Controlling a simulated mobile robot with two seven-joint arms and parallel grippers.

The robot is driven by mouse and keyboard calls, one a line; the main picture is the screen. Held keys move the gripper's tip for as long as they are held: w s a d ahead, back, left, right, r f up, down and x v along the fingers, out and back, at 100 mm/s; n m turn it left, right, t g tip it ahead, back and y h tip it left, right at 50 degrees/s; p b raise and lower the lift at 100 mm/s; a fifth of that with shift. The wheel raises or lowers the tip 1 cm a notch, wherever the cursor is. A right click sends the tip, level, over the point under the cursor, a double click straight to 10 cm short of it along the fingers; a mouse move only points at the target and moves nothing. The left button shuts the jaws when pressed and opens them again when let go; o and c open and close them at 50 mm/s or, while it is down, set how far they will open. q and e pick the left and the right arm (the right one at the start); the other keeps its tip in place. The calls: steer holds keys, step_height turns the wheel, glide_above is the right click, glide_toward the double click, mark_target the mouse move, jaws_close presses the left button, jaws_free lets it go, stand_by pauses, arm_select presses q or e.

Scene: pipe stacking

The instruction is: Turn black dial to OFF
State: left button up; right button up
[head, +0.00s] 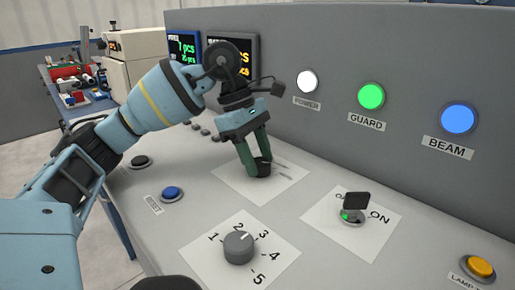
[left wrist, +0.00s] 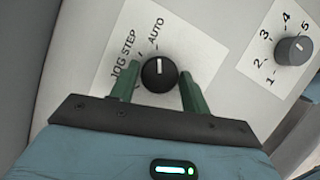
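The black dial (left wrist: 159,74) is round with a white pointer line, on a white label reading JOG, STEP and AUTO. In the left wrist view its line points up, roughly towards AUTO. No OFF mark is readable around it; part of the label is behind the fingers. My left gripper (left wrist: 160,69) is open, with one green finger on each side of the dial and a narrow gap showing. In the head view the black dial (head: 263,167) is partly hidden by the left gripper (head: 253,160), which reaches down to it.
A blue button (head: 172,194) and a yellow button (head: 480,267) are on the panel. Lit white, green and blue lamps line the upright wall behind.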

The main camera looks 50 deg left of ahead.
arm_select(q)
steer(key=c, duration=0.5)
steer(key=shift+c, duration=0.2)
